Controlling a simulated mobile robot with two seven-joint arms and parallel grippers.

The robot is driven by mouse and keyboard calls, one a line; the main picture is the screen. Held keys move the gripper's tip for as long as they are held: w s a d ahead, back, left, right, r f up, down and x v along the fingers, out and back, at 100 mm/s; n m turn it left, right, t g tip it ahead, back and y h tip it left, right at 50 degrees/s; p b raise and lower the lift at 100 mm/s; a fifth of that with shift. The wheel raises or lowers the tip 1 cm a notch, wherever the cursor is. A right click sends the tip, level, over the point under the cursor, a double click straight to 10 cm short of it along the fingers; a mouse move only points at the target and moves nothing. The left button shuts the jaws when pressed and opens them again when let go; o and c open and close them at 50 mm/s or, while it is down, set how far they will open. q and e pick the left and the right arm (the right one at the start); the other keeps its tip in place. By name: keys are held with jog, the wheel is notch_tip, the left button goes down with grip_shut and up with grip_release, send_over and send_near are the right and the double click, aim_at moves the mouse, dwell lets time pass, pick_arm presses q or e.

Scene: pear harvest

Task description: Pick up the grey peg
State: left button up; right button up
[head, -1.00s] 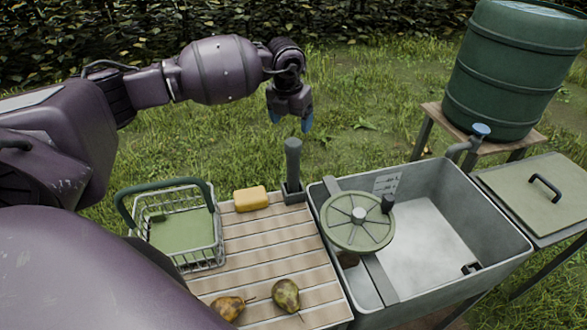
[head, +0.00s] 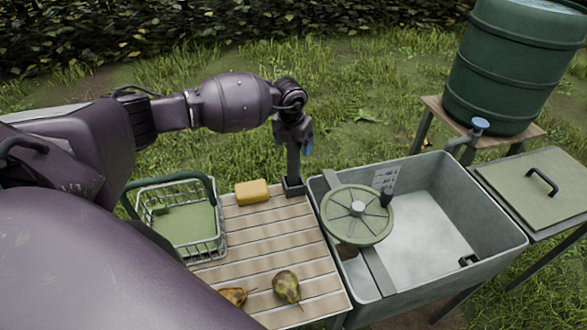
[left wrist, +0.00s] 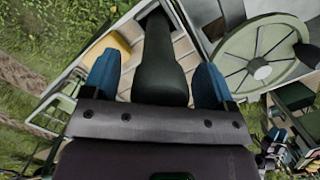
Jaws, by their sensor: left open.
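The grey peg (head: 293,170) stands upright in a dark square holder (head: 293,189) at the far right corner of the slatted board. My left gripper (head: 296,146) is at the peg's upper end, with its blue fingertips pointing down. In the left wrist view the peg (left wrist: 162,70) lies between the two blue fingers (left wrist: 155,85) of the open gripper, with gaps visible on both sides. The peg's top is partly hidden by the gripper in the head view. My right gripper is not in view.
A yellow block (head: 252,192) and a wire basket (head: 221,230) stand left of the holder. A grey sink (head: 497,250) with a green wheel (head: 357,217) is at right. Pears (head: 286,286) lie at the board's front. A green barrel (head: 507,75) stands behind.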

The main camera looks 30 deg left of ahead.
pick_arm(q)
jog(key=shift+f, duration=0.1)
grip_shut()
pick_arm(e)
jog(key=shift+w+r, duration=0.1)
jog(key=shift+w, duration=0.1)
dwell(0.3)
